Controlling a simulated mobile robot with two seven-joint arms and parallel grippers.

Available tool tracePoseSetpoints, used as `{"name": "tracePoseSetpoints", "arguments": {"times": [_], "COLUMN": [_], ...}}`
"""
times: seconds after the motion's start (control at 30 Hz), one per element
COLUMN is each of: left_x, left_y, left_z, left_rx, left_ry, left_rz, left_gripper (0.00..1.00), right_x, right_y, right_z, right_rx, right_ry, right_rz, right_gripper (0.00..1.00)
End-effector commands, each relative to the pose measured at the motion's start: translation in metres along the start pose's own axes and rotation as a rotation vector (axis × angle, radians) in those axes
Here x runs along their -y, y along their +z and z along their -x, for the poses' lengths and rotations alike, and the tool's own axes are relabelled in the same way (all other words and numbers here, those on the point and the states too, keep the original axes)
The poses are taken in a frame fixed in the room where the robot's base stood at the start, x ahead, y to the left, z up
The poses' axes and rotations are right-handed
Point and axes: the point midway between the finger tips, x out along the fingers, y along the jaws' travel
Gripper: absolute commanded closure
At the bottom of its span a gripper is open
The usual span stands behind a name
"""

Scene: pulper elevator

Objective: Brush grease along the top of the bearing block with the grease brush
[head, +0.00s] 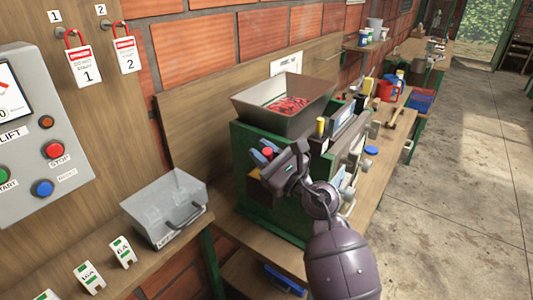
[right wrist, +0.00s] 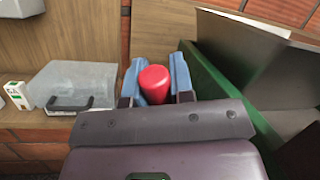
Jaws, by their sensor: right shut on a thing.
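My right gripper (head: 266,153) is in front of the green machine (head: 247,139), below its metal hopper. Its two blue fingers are shut on a red rounded handle (right wrist: 154,85), which shows between them in the right wrist view. The handle may be the grease brush; its bristles are hidden, so I cannot tell. I cannot make out the bearing block for sure; my gripper and arm cover part of the machine's front. My left gripper is not in view.
The metal hopper (head: 284,103) holds red things. A clear lidded box (head: 166,208) stands on the wooden ledge to the left, near a grey control panel (head: 38,135). The bench beyond the machine carries a red container (head: 386,90) and other items. The floor at right is clear.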

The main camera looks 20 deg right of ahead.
Motion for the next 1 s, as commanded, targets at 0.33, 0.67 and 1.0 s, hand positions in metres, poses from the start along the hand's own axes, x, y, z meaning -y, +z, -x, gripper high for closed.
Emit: {"name": "tracePoseSetpoints", "arguments": {"times": [0.33,0.67,1.0], "left_x": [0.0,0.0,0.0], "left_y": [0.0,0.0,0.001], "left_z": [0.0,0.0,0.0], "left_rx": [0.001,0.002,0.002], "left_ry": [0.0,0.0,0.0], "left_rz": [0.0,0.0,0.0], "left_gripper": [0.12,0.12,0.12], "right_x": [-0.001,-0.002,-0.006], "right_y": [-0.001,-0.003,-0.006], "right_z": [-0.007,-0.012,-0.026], "right_rx": [0.0,0.0,0.0], "right_ry": [0.0,0.0,0.001], "right_rz": [0.001,0.001,0.001], "right_gripper": [1.0,1.0,1.0]}}
